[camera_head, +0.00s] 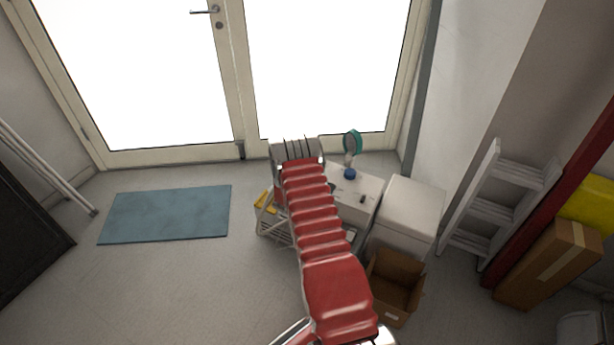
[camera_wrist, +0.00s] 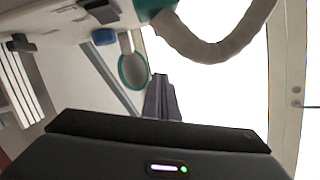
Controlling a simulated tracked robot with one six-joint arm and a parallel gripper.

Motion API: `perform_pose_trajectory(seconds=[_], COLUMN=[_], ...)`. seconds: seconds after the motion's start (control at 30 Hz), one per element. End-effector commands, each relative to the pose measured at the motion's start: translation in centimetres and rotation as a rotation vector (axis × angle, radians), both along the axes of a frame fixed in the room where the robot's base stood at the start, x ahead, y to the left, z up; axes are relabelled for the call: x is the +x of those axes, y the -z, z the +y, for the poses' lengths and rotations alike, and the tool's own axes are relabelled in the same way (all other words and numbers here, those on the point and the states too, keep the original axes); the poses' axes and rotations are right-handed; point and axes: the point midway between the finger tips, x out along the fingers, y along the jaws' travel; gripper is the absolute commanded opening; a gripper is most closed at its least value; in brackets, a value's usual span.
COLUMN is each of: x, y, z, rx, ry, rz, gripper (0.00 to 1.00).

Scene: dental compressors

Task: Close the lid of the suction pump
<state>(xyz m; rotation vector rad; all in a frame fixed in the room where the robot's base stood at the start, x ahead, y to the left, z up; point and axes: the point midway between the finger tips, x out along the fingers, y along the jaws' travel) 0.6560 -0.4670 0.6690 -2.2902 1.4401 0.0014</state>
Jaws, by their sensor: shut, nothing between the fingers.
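The suction pump seems to be the white unit (camera_head: 369,187) on the floor before the glass doors. A round, teal-rimmed disc (camera_head: 352,142), which looks like its lid, stands raised at its back, near a blue knob (camera_head: 349,173). The wrist view shows the white body (camera_wrist: 67,32), the disc (camera_wrist: 133,71) and the knob (camera_wrist: 104,37), seemingly upside down. My gripper (camera_wrist: 160,78) is shut and empty there, just right of the disc in the picture; I cannot tell whether they touch. My red-covered arm hides part of the unit in the head view; the fingers are hidden there.
A beige hose (camera_wrist: 215,45) curves from a teal part in the wrist view. A white box-shaped cabinet (camera_head: 407,211) and an open cardboard box (camera_head: 396,285) stand right of my arm. A white ladder (camera_head: 494,205) leans farther right. The floor around the blue mat (camera_head: 165,213) is clear.

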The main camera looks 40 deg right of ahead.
Motion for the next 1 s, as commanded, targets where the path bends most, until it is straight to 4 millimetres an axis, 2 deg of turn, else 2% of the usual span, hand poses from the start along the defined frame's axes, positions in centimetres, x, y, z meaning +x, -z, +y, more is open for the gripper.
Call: perform_pose_trajectory(seconds=[0.4, 0.57, 1.0], x=[-2.3, -2.7, -2.7], y=[-1.4, -1.6, -1.6], z=[5.0, 5.7, 5.7], rx=[-0.001, 0.0, 0.0], ry=[-0.002, -0.001, -0.002], rz=[0.0, 0.0, -0.001], gripper=[0.0, 0.0, 0.0])
